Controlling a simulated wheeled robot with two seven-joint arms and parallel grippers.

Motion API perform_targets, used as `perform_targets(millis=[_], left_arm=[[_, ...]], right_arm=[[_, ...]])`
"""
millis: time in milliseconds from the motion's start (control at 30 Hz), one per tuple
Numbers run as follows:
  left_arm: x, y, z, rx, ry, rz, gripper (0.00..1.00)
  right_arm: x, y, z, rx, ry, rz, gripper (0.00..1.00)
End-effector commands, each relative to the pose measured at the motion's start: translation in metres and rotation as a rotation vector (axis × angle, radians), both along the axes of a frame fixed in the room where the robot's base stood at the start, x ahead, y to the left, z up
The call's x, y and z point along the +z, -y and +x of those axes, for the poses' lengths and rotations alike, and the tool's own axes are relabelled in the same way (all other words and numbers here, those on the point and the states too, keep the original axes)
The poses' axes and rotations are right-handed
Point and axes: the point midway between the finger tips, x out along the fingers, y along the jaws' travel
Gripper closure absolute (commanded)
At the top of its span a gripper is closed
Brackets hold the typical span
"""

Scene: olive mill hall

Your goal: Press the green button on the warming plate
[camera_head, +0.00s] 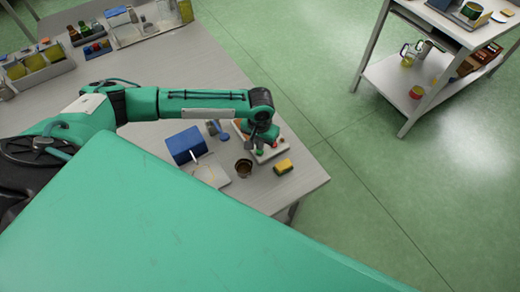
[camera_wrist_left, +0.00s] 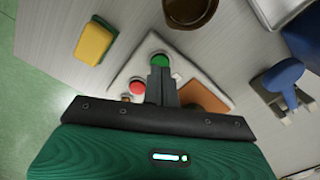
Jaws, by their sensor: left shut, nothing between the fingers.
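The warming plate (camera_wrist_left: 122,75) is a white panel with a brown square surface (camera_wrist_left: 203,97), a green button (camera_wrist_left: 159,60) and a red button (camera_wrist_left: 137,88). In the head view the warming plate (camera_head: 272,154) lies near the table's right corner, partly hidden under my left gripper (camera_head: 260,148). In the left wrist view my left gripper (camera_wrist_left: 160,72) is shut and empty. Its fingertips overlap the near edge of the green button; I cannot tell whether they touch it. My right gripper is not in view.
A yellow sponge (camera_head: 283,167) and a brown cup (camera_head: 244,168) stand close to the plate. A blue object (camera_head: 186,145) is to the left. Bottles and trays stand at the table's back left. A shelf cart (camera_head: 440,75) is across the green floor.

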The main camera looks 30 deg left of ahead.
Motion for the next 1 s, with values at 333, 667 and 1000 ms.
perform_targets(millis=[333, 667, 1000], left_arm=[[0.000, 0.000, 0.000, 0.000, 0.000, 0.000, 1.00], [-0.003, 0.000, 0.000, 0.000, -0.001, 0.000, 1.00], [-0.012, 0.000, 0.000, 0.000, 0.000, 0.000, 1.00]], right_arm=[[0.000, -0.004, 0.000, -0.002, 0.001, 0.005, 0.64], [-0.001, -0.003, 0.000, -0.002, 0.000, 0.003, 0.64], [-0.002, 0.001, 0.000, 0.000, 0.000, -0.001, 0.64]])
